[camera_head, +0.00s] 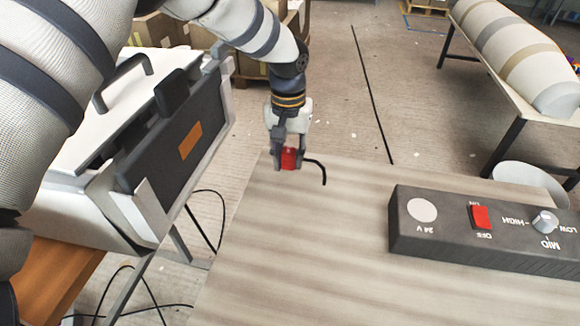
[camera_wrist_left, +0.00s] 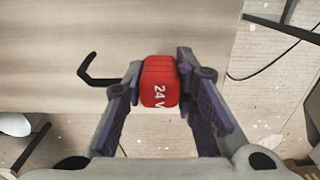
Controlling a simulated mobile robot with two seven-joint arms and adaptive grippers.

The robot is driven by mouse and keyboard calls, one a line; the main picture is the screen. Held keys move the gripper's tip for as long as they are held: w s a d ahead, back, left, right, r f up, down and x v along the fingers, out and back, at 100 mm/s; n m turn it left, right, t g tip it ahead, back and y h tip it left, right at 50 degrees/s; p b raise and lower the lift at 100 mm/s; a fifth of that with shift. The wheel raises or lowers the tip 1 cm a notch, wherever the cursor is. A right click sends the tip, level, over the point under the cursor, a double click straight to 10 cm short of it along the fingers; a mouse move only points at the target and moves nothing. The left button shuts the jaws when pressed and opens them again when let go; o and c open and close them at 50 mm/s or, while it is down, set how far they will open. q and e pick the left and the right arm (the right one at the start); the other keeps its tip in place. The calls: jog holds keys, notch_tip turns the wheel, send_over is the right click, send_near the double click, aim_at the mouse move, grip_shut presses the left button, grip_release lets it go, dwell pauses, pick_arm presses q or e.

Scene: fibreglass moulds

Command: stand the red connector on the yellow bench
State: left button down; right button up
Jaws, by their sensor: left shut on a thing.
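The red connector (camera_head: 289,158) is a small red block with a bent black cable or hook out of one side. It also shows in the left wrist view (camera_wrist_left: 160,85), with "24 V" in white on it. My left gripper (camera_head: 288,166) is shut on it, one finger on each side. It holds the connector by the far left corner of a pale wood-grain table (camera_head: 300,250); I cannot tell its height above the top. No plainly yellow bench shows; an orange-brown wooden top (camera_head: 50,285) is at the lower left. My right gripper is not in view.
A dark control box (camera_head: 440,235) with a pale disc marked 24 V, a red switch and a knob stands on the table's right. A black-and-white case (camera_head: 160,145) stands at the left. A padded roll (camera_head: 515,50) lies on a far table. The table's middle is clear.

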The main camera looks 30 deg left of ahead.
aim_at(289, 168)
pick_arm(q)
notch_tip(289, 168, down, 3)
jog(key=shift+f, duration=0.15)
jog(key=shift+f, duration=0.2)
jog(key=c, duration=1.3)
grip_release()
notch_tip(289, 168, up, 12)
jog(key=shift+r+p, duration=0.25)
jog(key=shift+p, duration=0.1)
